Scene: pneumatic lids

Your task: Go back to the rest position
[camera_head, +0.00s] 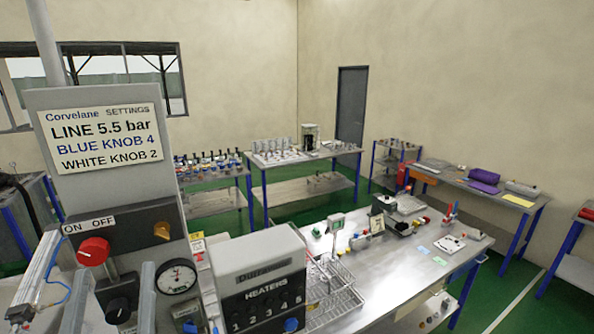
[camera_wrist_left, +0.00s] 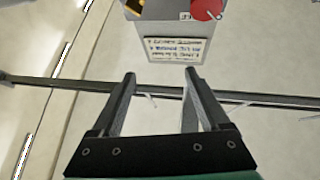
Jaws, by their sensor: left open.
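My left gripper (camera_head: 114,269) is low at the left of the head view, with its two grey fingers apart and nothing visible between them. It stands in front of the grey control panel (camera_head: 118,190), below the red knob (camera_head: 93,251) and around the black knob (camera_head: 118,311) in the picture; contact cannot be told. In the left wrist view the open gripper (camera_wrist_left: 159,76) has an empty gap. The panel's sign (camera_wrist_left: 177,50) and red knob (camera_wrist_left: 207,8) show upside down beyond the fingertips. My right gripper is not in view.
A pressure gauge (camera_head: 177,277) is right of the black knob. The heaters box (camera_head: 262,275) stands beside the panel, with a wire rack (camera_head: 333,297) right of it. A metal bench (camera_head: 400,262) holds small items. More tables stand behind; green floor lies between them.

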